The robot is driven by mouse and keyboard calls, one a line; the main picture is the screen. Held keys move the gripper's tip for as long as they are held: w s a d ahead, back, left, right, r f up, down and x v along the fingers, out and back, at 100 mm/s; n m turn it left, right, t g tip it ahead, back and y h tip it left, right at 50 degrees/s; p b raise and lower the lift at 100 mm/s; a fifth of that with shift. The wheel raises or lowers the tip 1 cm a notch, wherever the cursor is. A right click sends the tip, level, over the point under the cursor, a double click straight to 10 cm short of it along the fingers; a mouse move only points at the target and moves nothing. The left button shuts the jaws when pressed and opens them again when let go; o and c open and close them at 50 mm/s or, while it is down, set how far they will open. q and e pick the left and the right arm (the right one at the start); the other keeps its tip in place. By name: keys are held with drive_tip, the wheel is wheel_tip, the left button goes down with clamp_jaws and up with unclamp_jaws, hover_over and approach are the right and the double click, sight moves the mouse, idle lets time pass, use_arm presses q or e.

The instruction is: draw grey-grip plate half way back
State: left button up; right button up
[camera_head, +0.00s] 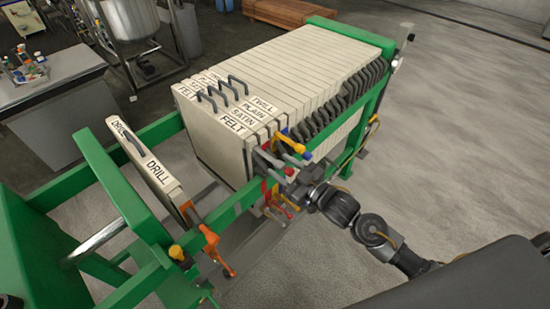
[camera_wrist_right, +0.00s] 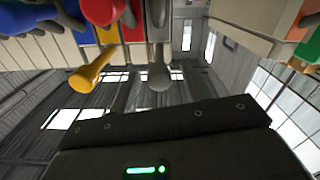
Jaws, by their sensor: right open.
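The plate pack stands in a green frame. Its front plate (camera_head: 218,145), with a label reading FELT, faces the open gap. A grey grip (camera_head: 270,159) sticks out at the side of the pack's front, seemingly from this front plate. It also shows in the right wrist view as a grey rounded knob (camera_wrist_right: 158,76), ahead of my gripper's dark body. My right gripper (camera_head: 299,189) is open, close beside and just below the coloured grips. Its fingers are hard to make out, and I cannot tell whether they touch the grip. My left gripper is out of view.
Yellow (camera_head: 299,147), blue and red (camera_head: 288,205) grips crowd around the grey one.

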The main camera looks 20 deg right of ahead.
drive_tip(key=shift+p+x, duration=0.3)
drive_tip(key=shift+x, duration=1.35)
clamp_jaws()
